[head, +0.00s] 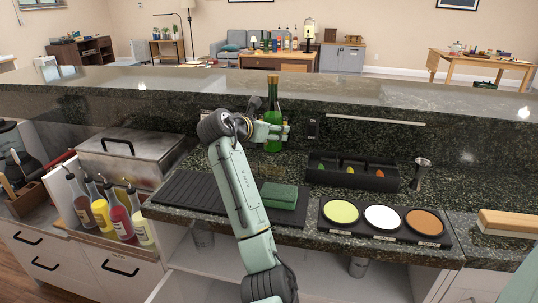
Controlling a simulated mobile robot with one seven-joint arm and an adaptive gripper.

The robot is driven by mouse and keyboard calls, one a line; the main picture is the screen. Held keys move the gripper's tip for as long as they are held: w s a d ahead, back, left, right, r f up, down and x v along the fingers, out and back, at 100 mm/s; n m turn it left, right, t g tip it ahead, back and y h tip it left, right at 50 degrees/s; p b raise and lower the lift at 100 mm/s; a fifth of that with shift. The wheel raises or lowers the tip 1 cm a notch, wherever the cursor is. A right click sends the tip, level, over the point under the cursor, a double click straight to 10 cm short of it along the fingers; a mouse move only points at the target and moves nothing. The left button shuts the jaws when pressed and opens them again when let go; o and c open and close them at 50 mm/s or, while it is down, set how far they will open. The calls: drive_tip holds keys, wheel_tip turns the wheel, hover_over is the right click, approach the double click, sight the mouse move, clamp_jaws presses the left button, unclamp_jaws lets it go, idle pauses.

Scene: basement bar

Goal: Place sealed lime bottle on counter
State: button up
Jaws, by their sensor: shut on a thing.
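A green bottle (272,113) with a brownish-gold neck stands upright at the back of the dark granite counter (300,208), before the raised ledge. My gripper (284,132) is shut on its body, reaching it from the left. The gripper covers part of the bottle's middle. I cannot tell whether the bottle's base touches the counter or hangs just above it.
A black ribbed mat (190,196) and a green sponge (279,196) lie in front. A black garnish tray (335,177), a metal jigger (420,172) and a rimmer tray (352,231) are to the right. Several sauce bottles (118,217) stand left.

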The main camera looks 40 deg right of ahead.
sight(267, 150)
drive_tip(key=shift+f+p, duration=0.7)
drive_tip(key=shift+f, duration=2.5)
drive_tip(key=shift+f, duration=0.15)
drive_tip(key=o, duration=1.6)
drive_tip(key=shift+f, duration=0.1)
